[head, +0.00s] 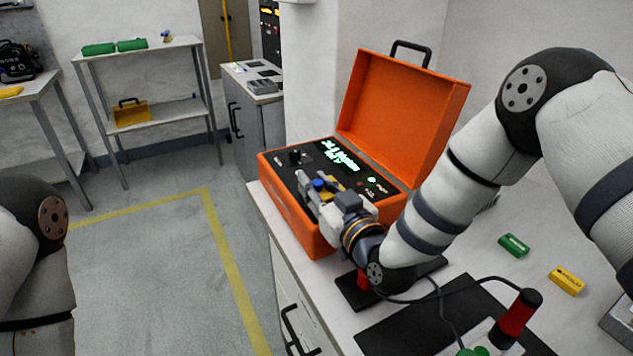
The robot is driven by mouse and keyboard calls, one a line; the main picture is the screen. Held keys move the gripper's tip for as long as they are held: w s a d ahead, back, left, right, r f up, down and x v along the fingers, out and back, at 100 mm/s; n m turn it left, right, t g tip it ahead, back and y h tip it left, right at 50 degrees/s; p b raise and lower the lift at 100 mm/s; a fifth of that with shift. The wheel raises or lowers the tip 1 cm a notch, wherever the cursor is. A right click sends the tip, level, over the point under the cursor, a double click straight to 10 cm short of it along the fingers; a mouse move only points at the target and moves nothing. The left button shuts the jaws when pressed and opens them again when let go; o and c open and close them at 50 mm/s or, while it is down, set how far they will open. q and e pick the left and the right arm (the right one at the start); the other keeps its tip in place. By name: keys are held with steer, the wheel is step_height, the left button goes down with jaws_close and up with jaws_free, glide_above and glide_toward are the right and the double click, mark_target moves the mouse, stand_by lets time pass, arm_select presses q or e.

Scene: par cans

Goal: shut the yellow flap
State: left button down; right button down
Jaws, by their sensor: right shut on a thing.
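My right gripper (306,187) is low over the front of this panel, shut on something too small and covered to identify.
On the worktop (475,265) right of the case are a green block (514,245), a yellow block (567,280), a black mat (400,325) and a red-and-black handle (518,312) with a cable. My right forearm spans the worktop. The floor at left is clear.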

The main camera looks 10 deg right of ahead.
mark_target(320, 181)
steer(key=shift+w+d, duration=0.1)
steer(key=shift+d, duration=0.2)
steer(key=c, duration=1.4)
jaws_free()
steer(key=shift+d+f, duration=0.1)
steer(key=shift+c, duration=0.2)
steer(key=shift+r, duration=0.3)
step_height(320, 181, up, 10)
steer(key=shift+f, duration=0.25)
